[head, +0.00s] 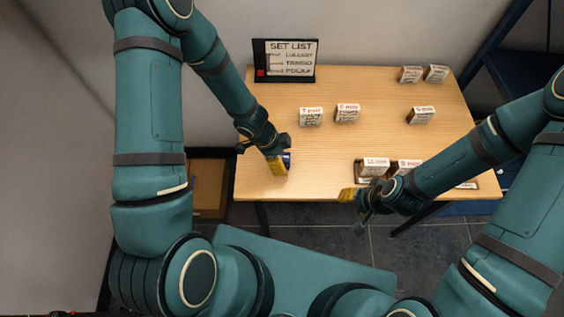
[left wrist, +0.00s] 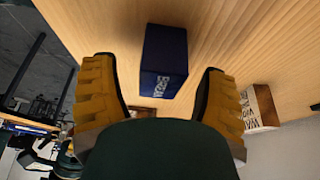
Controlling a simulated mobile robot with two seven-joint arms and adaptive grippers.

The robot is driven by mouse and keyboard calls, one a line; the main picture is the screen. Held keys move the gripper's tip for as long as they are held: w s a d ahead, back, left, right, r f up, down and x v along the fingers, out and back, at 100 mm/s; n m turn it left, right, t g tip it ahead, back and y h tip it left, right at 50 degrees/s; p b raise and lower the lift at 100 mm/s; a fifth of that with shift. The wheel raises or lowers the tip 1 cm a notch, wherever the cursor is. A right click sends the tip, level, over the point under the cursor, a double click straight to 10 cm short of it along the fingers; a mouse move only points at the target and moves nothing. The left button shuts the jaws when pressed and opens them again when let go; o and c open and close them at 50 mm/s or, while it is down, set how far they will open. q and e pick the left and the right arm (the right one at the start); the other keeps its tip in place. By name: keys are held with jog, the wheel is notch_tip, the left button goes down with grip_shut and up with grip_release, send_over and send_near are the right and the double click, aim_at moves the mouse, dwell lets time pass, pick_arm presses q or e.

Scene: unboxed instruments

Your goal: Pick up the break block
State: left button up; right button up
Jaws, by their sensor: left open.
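The break block is a dark blue block with pale lettering on one face; it stands on the wooden table. In the left wrist view the break block (left wrist: 164,62) lies just beyond and between the fingertips. In the head view only a sliver of the break block (head: 287,158) shows beside my left gripper (head: 278,167), which hides the rest. In the left wrist view my left gripper (left wrist: 160,95) has its yellow fingers spread wide, with nothing between them touching either pad. My right gripper (head: 350,194) is near the table's front edge, far from the break block; its jaws are unclear.
The table (head: 310,180) carries several white-labelled blocks, such as one at the middle (head: 311,116) and one at the right (head: 421,115). A tray (head: 361,176) holding blocks is at the front right. A set list sign (head: 286,61) stands at the back left.

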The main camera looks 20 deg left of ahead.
pick_arm(q)
grip_shut()
dwell(0.4)
